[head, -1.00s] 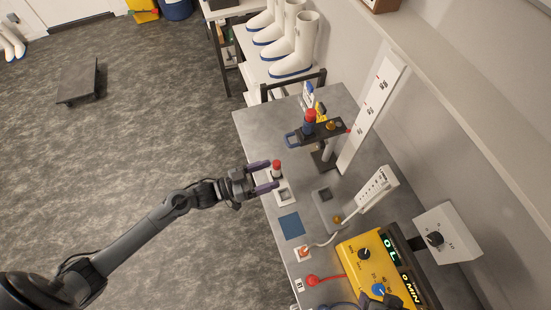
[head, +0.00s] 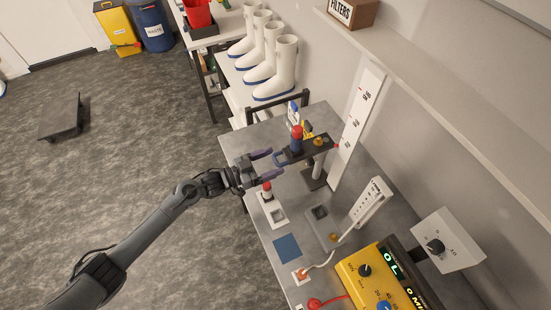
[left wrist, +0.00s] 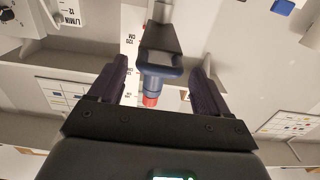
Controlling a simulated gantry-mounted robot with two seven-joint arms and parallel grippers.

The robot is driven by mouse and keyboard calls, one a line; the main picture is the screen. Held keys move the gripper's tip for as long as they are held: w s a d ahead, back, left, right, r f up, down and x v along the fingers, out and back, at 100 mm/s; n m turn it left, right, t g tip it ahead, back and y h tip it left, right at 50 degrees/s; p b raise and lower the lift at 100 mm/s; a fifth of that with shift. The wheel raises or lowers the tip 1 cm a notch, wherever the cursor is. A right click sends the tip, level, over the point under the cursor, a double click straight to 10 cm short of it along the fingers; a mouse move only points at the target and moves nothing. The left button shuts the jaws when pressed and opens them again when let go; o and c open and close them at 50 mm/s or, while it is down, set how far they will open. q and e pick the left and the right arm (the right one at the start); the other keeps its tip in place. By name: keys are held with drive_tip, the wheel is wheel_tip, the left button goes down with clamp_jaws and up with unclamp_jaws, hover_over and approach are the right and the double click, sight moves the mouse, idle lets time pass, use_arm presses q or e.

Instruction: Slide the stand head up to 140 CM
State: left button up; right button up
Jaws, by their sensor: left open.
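A red pointer (head: 336,146) sits by the lowest visible mark of the white scale board (head: 357,120). My left gripper (head: 273,163) is open at the handle. In the left wrist view the blue handle (left wrist: 160,70) lies between the spread fingers (left wrist: 157,82), with a gap on each side; a 120 CM label shows beside it. My right gripper is out of view.
White boots (head: 275,75) stand behind.

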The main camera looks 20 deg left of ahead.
use_arm(q)
drive_tip(key=shift+x, duration=1.05)
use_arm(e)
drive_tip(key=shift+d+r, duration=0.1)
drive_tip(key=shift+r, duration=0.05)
use_arm(q)
drive_tip(key=shift+c, duration=0.2)
